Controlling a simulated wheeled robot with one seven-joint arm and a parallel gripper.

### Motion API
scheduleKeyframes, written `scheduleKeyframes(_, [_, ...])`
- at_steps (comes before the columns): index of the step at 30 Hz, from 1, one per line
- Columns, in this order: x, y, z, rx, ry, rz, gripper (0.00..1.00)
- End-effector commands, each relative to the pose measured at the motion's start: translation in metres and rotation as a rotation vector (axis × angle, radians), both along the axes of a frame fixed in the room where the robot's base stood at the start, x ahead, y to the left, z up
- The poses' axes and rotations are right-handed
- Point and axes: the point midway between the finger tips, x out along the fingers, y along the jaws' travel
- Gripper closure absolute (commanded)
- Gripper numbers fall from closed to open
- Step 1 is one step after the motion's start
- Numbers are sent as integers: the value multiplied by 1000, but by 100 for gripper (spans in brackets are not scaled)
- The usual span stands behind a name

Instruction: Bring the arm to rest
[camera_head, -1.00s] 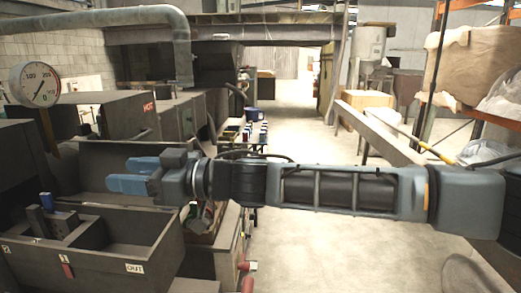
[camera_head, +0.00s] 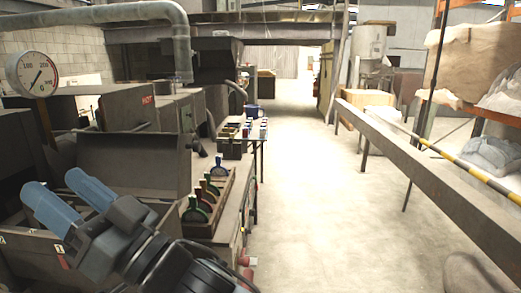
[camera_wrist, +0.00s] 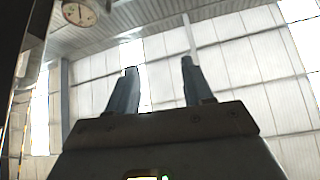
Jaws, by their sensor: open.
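My gripper (camera_head: 58,184) is at the lower left of the head view, with its two blue fingers spread apart and nothing between them. It points up and to the left, in front of the dark open bin (camera_head: 22,250), and hides much of it. The wrist view shows the same gripper (camera_wrist: 158,68) with its fingers apart against a bright panelled wall and ceiling. My arm runs down out of the bottom of the head view.
A dial gauge (camera_head: 32,74) stands at the left and also shows in the wrist view (camera_wrist: 79,12). A tray of coloured-handled tools (camera_head: 207,195) lies right of my gripper. A blue mug (camera_head: 252,110) stands farther back. A beam (camera_head: 430,165) runs along the right; the floor between is clear.

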Motion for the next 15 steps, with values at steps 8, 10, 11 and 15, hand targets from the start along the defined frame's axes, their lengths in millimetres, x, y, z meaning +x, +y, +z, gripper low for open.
scheduleKeyframes(8, [-14,-48,-25,184,131,-177,49])
scheduleKeyframes(10, [-16,-64,-35,215,165,-233,49])
scheduleKeyframes(11, [-17,-71,-40,226,178,-258,49])
scheduleKeyframes(15, [-23,-104,-69,258,245,-380,49])
